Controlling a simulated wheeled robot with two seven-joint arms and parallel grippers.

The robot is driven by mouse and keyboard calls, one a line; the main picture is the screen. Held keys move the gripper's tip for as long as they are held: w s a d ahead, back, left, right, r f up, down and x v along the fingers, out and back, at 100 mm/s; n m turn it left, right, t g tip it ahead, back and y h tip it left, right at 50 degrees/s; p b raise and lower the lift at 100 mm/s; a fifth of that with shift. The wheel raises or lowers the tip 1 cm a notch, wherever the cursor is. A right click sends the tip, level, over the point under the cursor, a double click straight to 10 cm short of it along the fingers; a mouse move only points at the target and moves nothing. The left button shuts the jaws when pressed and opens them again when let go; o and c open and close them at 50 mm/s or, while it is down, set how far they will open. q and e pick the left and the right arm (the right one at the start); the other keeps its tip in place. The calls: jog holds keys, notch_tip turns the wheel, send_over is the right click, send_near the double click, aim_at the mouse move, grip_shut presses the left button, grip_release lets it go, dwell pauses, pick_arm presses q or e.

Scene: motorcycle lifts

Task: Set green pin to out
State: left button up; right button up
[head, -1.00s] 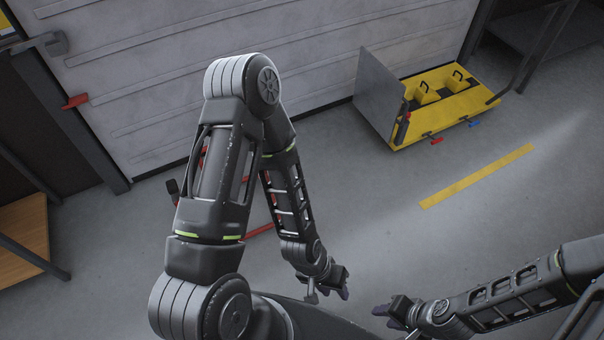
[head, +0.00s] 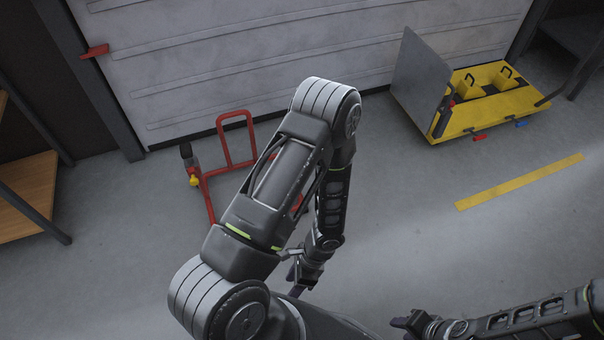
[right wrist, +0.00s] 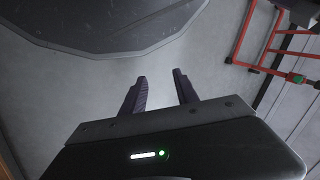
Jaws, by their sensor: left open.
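A red tubular stand (head: 207,190) is on the floor by the shutter in the head view, partly behind my left arm. It has a yellow knob (head: 194,181) and a black-topped post. Red tubing (right wrist: 270,55) also shows at the upper right of the right wrist view, with a small green part (right wrist: 297,78) on it; I cannot tell whether it is pushed in or out. I see no green pin in the head view. My left gripper (head: 297,285) is open, low over the floor, right of the red stand. My right gripper (right wrist: 159,78) is open and empty above bare floor.
A yellow lift (head: 490,112) with a grey upright plate, a red lever (head: 480,137) and a blue lever (head: 521,123) stands at the right. A wooden shelf (head: 28,185) is at the left.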

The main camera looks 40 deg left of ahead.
pick_arm(q)
jog(key=w+a+f+m+y+b, duration=0.3)
jog(key=w+a+f+y+b, duration=0.1)
jog(key=a+f, duration=0.35)
jog(key=w+a+m+t+y+b, duration=0.5)
jog(key=w+a+m+b, duration=0.15)
jog(key=w+a, duration=0.5)
jog(key=w+r+m+t+y+b, duration=0.1)
jog(key=w+r+m+t+b, duration=0.2)
jog(key=w, duration=0.6)
jog(key=w+d+r+m+t+y+b, duration=0.1)
jog(key=w+r+m+t+y+b, duration=0.1)
jog(key=w+t, duration=0.5)
jog(key=w+r+m+b, duration=0.1)
jog(key=w+m, duration=0.1)
jog(key=w, duration=0.1)
jog(key=shift+r+y+b, duration=0.3)
jog(key=shift+b, duration=0.1)
pick_arm(e)
notch_tip(320, 180, down, 21)
jog(key=w, duration=0.1)
jog(key=shift+w+d, duration=0.4)
jog(key=shift+d, duration=0.05)
jog(key=shift+f, duration=0.1)
